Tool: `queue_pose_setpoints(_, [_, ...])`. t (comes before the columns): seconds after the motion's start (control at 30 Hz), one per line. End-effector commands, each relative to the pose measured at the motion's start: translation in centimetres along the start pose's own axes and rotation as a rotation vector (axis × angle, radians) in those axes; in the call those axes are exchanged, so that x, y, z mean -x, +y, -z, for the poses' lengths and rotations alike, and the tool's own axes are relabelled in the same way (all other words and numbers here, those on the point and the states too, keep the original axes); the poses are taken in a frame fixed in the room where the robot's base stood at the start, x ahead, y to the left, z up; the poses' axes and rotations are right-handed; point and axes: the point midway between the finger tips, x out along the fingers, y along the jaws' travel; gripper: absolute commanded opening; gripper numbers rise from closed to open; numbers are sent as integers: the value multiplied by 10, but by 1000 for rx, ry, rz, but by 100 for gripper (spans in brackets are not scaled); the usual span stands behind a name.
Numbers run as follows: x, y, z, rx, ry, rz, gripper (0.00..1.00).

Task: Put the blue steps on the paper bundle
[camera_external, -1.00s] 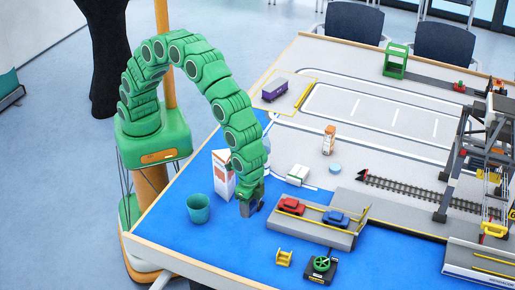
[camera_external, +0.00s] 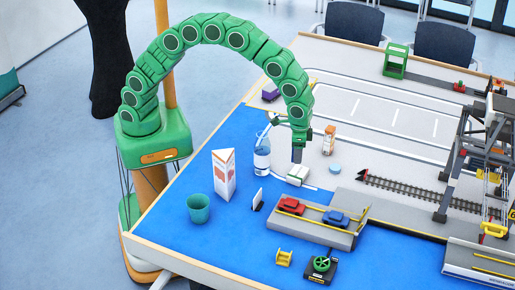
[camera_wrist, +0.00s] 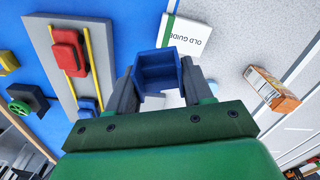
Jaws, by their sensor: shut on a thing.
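My gripper (camera_wrist: 155,92) is shut on the blue steps (camera_wrist: 155,68), which sit between its two fingers in the wrist view. The paper bundle (camera_wrist: 186,36), white with a green band and the words "OLD GUIDE", lies just beyond the steps in that view. In the external view my gripper (camera_external: 298,152) hangs over the far side of the white paper bundle (camera_external: 298,176), on the light road area. The steps cannot be made out clearly there. I cannot tell the exact height of the steps above the bundle.
A clear bottle (camera_external: 262,158) stands close left of my gripper. An orange-and-white carton (camera_external: 329,140) and a light blue disc (camera_external: 335,169) are to the right. The grey platform with a red car (camera_external: 292,206) is in front. A teal cup (camera_external: 198,208) stands left.

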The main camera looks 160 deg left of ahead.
Motion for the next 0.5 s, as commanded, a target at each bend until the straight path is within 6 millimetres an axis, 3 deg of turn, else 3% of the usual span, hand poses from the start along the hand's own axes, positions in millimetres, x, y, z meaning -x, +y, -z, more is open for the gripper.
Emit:
queue_pose_setpoints(0.1, [2,-24,7,41,0,0,21])
queue_pose_setpoints(0.2, [3,-36,10,60,0,0,21])
queue_pose_setpoints(0.37, [0,-43,11,72,-1,0,21])
queue_pose_setpoints(0.5, [-16,-43,11,72,-1,0,21])
